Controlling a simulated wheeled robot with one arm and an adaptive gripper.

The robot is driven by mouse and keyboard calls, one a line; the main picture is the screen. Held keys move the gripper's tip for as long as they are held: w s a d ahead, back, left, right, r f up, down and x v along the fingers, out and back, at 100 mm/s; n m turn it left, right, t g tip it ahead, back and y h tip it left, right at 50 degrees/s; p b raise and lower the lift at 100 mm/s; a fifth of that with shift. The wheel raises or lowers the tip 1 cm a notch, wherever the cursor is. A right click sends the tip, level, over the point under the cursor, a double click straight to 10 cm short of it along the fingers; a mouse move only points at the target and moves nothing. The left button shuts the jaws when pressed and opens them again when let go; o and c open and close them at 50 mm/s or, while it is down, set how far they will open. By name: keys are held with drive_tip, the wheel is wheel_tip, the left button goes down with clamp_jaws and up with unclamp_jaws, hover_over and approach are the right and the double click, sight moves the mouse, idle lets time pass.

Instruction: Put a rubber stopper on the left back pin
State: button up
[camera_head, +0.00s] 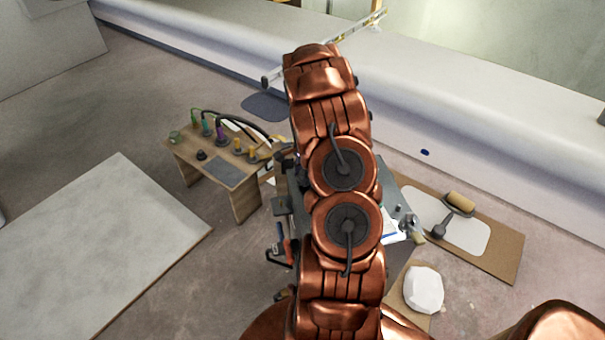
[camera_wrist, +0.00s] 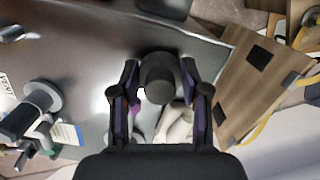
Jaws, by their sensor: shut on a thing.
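In the wrist view my gripper (camera_wrist: 160,97) is shut on a dark, round rubber stopper (camera_wrist: 159,76), which sits between its two fingers, seen nearly end-on. The stopper is held above a grey metal bench top (camera_wrist: 80,62). Pale and purple shapes show below the stopper between the fingers, too blurred to name. In the head view my copper arm covers most of the bench (camera_head: 394,257), and the gripper cannot be made out clearly. I cannot pick out the left back pin in either view.
A small wooden table (camera_head: 229,172) with coloured fittings and hoses stands left of the bench. A wooden board (camera_wrist: 262,75) with dark squares shows in the wrist view. A grey flanged cylinder (camera_wrist: 41,96) is at left. A roller (camera_head: 459,202) lies on a board at right.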

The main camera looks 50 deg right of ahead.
drive_tip(key=shift+f, duration=0.65)
idle(0.4)
drive_tip(key=o, duration=1.2)
drive_tip(key=shift+o, duration=0.3)
drive_tip(key=o, duration=0.4)
drive_tip(key=shift+o, duration=0.2)
drive_tip(key=shift+r+p, duration=0.75)
drive_tip(key=shift+r, duration=3.5)
